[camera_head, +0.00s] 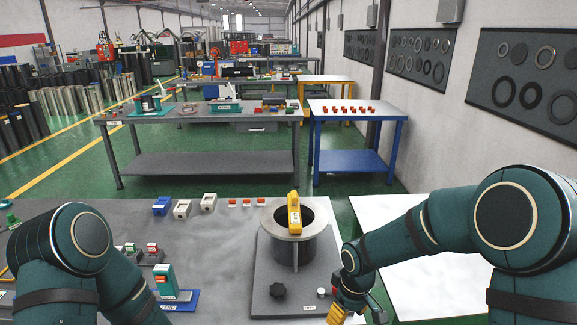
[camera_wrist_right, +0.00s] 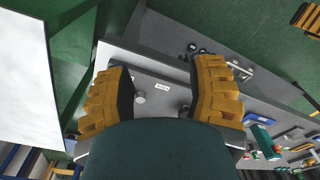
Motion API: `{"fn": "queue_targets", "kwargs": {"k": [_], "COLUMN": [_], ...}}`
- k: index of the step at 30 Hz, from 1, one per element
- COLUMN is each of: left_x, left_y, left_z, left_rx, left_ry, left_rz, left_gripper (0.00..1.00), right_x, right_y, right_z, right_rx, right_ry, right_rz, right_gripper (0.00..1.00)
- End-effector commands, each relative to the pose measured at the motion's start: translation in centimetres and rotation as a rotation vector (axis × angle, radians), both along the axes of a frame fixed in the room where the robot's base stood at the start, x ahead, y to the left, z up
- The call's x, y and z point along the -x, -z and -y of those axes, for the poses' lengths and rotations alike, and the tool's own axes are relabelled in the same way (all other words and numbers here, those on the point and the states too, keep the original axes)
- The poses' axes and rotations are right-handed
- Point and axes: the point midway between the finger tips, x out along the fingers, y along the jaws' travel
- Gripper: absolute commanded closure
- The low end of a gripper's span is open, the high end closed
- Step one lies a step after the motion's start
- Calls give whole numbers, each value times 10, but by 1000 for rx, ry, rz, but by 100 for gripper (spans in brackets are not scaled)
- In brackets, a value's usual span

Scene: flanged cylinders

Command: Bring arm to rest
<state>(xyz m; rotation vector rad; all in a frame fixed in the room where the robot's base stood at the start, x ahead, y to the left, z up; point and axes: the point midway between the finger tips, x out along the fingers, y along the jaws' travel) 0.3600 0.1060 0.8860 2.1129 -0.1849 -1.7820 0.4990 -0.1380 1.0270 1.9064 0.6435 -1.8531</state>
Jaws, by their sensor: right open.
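My right gripper (camera_head: 347,305) hangs low at the right front corner of the workbench in the head view, beside the base plate (camera_head: 262,290). In the right wrist view its two yellow padded fingers (camera_wrist_right: 163,75) are spread apart with nothing between them; the labelled plate edge lies beyond. My right arm reaches in from the right.
The grey workbench (camera_head: 215,240) holds blue and light blocks (camera_head: 181,209), small red parts (camera_head: 246,203) and a teal device (camera_head: 166,282). A white surface (camera_head: 385,211) lies right of the bench.

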Motion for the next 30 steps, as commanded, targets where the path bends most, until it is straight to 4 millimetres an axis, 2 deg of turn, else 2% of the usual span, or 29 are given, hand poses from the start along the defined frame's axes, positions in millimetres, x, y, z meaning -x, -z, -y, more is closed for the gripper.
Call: {"fn": "queue_targets", "kwargs": {"k": [1,5,9,12,15,21,30], "left_x": [0,1,2,3,4,4,5], "left_y": [11,26,44,58,68,76,75], "left_z": [0,1,2,2,3,4,4], "left_rx": [-1,-3,-4,-6,-6,-7,-7], "left_ry": [1,2,4,5,7,10,10], "left_rz": [-2,-4,-8,-12,-15,-16,-16], "left_gripper": [17,17,17,17,17,17,17], "right_x": [12,36,71,99,121,143,144], "right_y": [31,83,140,176,199,217,216], "right_z": [-4,-18,-31,-37,-38,-37,-36], "right_rx": [-35,-136,-239,-296,-328,-346,-347], "right_ry": [34,154,334,487,621,761,776], "right_rz": [-17,-21,-27,-25,-16,2,6], "right_gripper": [45,45,45,45,45,45,45]}}
